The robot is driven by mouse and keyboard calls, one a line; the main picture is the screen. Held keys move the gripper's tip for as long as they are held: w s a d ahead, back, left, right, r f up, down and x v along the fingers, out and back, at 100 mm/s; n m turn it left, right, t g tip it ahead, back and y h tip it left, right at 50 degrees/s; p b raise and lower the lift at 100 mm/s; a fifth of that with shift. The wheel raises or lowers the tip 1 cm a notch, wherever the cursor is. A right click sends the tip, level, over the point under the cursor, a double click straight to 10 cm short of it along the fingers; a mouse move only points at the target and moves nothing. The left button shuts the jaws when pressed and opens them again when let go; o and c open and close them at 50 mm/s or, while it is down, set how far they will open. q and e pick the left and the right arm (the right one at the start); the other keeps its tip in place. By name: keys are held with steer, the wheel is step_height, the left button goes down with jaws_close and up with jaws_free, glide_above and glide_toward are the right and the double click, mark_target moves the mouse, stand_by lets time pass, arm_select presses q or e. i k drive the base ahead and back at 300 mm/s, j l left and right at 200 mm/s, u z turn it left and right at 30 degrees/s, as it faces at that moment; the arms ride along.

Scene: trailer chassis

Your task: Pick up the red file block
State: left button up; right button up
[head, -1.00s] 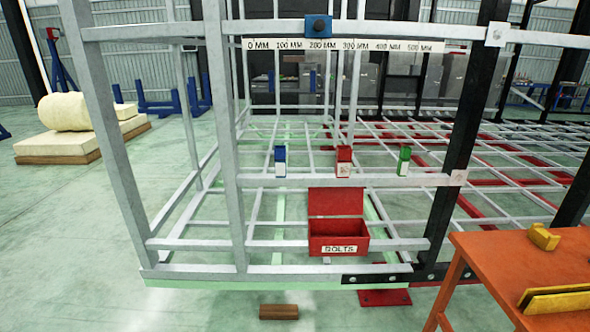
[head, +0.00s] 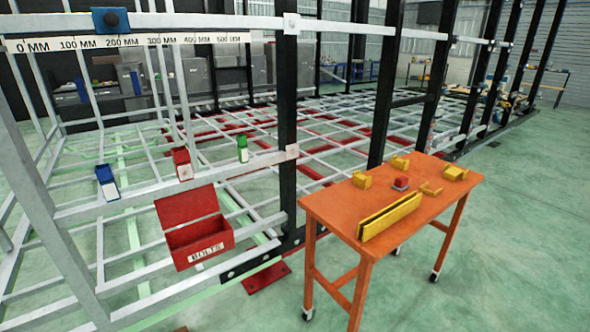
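A red upright block with a pale label (head: 182,163) sits on the grey middle rail of the frame, between a blue block (head: 107,182) and a green block (head: 242,149). A second, smaller red block (head: 401,184) lies on the orange table (head: 338,212) at the right, among yellow pieces. I cannot tell from the picture alone which red one is the file block. Neither of my grippers is in view.
An open red box labelled BOLTS (head: 195,235) sits on the lower frame, below the rail blocks. A long yellow piece (head: 388,217) lies along the table's near edge. Black uprights (head: 286,130) stand between frame and table. The green floor right of the table is clear.

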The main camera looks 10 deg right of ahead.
mark_target(401, 183)
steer(key=i+l+u, duration=0.2)
steer(key=l, duration=0.35)
steer(key=l+u, duration=0.2)
steer(key=l, duration=0.35)
steer(key=i+l+u, duration=0.15)
steer(key=l, duration=0.4)
steer(key=l+u, duration=0.2)
steer(key=l, duration=0.35)
steer(key=l+u, duration=0.2)
steer(key=l, duration=0.4)
steer(key=k+l+u, duration=0.2)
steer(key=l, duration=0.35)
steer(key=l+u, duration=0.2)
steer(key=l, duration=0.4)
steer(key=k+l+u, duration=0.15)
steer(key=l, duration=0.35)
